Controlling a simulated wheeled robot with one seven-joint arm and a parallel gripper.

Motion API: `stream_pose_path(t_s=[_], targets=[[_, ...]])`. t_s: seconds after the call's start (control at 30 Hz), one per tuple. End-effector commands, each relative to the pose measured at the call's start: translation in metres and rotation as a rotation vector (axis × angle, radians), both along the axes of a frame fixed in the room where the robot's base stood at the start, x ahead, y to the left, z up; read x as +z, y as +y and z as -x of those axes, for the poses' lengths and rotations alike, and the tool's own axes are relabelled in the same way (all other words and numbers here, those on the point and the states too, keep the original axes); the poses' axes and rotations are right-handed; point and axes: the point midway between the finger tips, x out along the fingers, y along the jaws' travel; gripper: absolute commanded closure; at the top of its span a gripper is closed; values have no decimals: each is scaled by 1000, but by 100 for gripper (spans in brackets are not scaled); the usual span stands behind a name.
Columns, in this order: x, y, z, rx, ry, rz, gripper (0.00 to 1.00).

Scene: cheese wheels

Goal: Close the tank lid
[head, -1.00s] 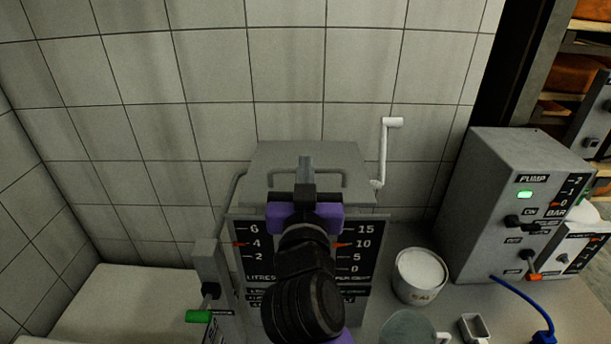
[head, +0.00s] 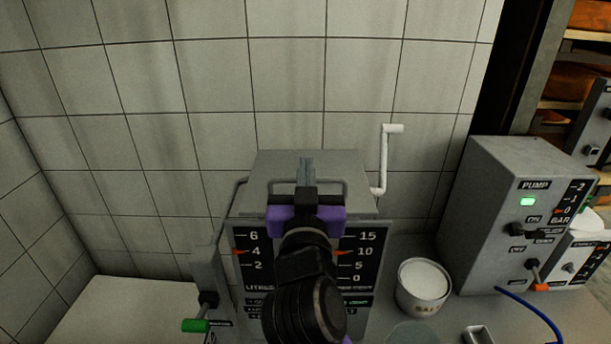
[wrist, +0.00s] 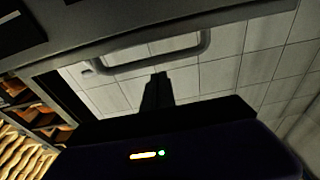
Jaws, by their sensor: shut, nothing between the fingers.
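The tank (head: 357,300) is a grey box with litre and other scales on its front, partly hidden by my arm. Its flat grey lid (head: 340,165) shows over the tank top, with a bar handle (head: 345,183) across it. It looks flat or nearly so; I cannot tell whether it is fully seated. My gripper (head: 306,165) is shut and empty, its fingers in front of the lid near the middle of the handle. In the wrist view the handle (wrist: 205,45) shows beyond the dark fingers (wrist: 157,92); contact cannot be told.
A white crank (head: 383,160) stands at the tank's right. A salt bucket (head: 422,285) and a pump box (head: 500,210) with a blue hose (head: 535,312) are further right. A green-handled lever (head: 196,325) is at the tank's left front. A tiled wall (head: 220,90) rises behind.

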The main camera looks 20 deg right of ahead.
Motion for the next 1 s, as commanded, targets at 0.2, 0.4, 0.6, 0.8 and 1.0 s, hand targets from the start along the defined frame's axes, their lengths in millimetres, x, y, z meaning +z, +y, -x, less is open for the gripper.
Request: stream_pose_path(t_s=[0.2,0.4,0.6,0.8,1.0], targets=[[14,5,14,5,-7,2,100],[9,17,51,4,-9,2,100],[7,25,78,3,-9,1,100],[8,28,88,2,-10,1,100],[19,40,87,43,-40,59,100]])
